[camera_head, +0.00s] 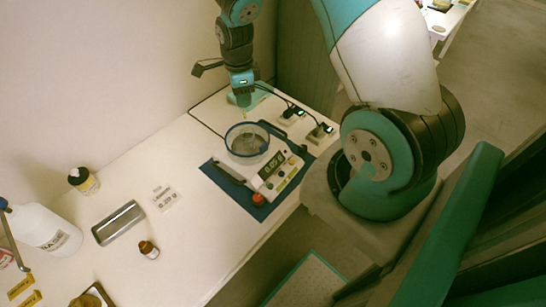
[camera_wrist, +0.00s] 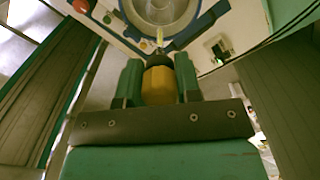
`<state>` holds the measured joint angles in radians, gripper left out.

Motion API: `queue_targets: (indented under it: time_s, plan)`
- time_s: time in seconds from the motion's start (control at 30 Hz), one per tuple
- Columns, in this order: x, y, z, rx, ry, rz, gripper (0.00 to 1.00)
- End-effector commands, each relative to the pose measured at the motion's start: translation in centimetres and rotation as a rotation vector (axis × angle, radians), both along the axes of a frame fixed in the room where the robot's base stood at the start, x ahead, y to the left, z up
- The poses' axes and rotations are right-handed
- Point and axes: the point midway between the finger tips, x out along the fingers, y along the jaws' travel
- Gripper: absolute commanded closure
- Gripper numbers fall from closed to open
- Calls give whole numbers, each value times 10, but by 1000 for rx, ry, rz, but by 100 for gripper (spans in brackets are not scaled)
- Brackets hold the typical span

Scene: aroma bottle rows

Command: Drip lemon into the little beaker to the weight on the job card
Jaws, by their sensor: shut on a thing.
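My gripper (camera_wrist: 158,82) is shut on a yellow bottle (camera_wrist: 158,88) with a dark neck and a pale, narrow tip pointing towards the scale. In the head view my gripper (camera_head: 243,96) is just behind and above the scale; the bottle is mostly hidden there. The white scale (camera_head: 279,179) has a lit display, too small to read surely. On it is a clear round vessel with a blue rim (camera_head: 247,140); a smaller beaker inside is hard to make out. The round vessel (camera_wrist: 160,12) also shows beyond the tip. A small white job card (camera_head: 165,197) lies left of the scale.
The scale stands on a blue mat (camera_head: 222,180) with a red knob (camera_head: 258,199) at its front. A metal tray (camera_head: 118,222), a brown bottle (camera_head: 148,250), a dark-capped bottle (camera_head: 83,181) and a white BASE bottle (camera_head: 50,230) stand left. Small devices (camera_head: 320,133) with cables lie right.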

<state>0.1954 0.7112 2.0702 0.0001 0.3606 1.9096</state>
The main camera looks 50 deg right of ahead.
Motion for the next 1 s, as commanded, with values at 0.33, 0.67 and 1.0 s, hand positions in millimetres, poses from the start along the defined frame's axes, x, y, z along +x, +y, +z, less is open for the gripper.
queue_targets:
  time_s: [0.33,0.67,1.0]
  plan:
    - [0,0,-2,0,0,0,74]
    - [0,0,-20,0,0,0,74]
    - [0,0,-39,-1,-1,0,74]
